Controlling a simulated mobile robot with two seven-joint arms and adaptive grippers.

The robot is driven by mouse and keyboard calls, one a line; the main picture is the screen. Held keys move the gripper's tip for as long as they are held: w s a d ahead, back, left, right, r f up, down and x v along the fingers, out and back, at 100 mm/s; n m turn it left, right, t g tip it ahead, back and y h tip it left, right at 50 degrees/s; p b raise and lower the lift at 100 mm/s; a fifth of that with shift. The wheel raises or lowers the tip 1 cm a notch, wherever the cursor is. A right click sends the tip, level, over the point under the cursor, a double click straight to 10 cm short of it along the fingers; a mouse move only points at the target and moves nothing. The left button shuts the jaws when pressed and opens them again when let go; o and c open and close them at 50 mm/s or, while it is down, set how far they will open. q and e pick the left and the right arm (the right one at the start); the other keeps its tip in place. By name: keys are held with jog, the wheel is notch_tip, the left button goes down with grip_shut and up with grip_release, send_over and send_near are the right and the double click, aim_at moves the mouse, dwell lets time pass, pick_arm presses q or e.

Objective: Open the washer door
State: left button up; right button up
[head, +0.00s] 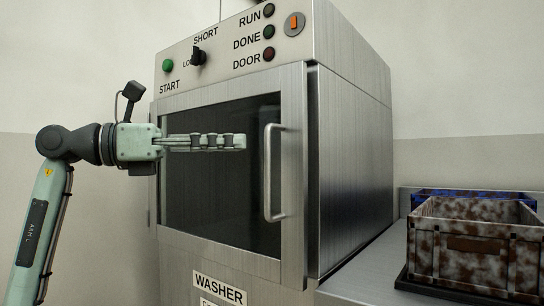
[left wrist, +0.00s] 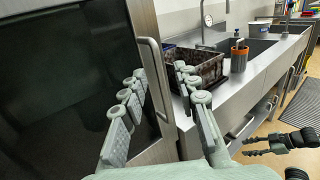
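The washer door (head: 220,190) is a dark window in a steel frame, upright on the machine's front. A dark gap runs down its right edge; I cannot tell whether it is ajar. Its vertical bar handle (head: 268,175) is at the right side. My left gripper (head: 246,142) points right in front of the window, its tips left of the handle's upper part. In the left wrist view, the left gripper's fingers (left wrist: 161,72) are spread and empty, with the handle (left wrist: 157,85) showing between them, beyond the tips. My right gripper (left wrist: 246,145) shows at the right edge there, its dark fingers apart.
The control panel (head: 225,55) with lamps and a knob is above the door. A steel counter (head: 375,270) extends right of the washer, bearing a rusty-brown crate (head: 470,262) and a blue crate (head: 520,196).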

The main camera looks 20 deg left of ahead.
pick_arm(q)
jog(key=x, duration=0.7)
jog(key=shift+w+y+p, duration=0.2)
jog(key=shift+y+p, duration=0.1)
jog(key=shift+p, duration=0.15)
pick_arm(e)
jog(key=s+d+f+g, duration=0.1)
jog(key=s+d+f+g+h, duration=0.1)
jog(key=d, duration=0.1)
jog(key=shift+s+f, duration=0.1)
jog(key=shift+s, duration=0.15)
pick_arm(q)
jog(key=shift+f, duration=0.1)
jog(key=shift+c, duration=0.6)
grip_shut()
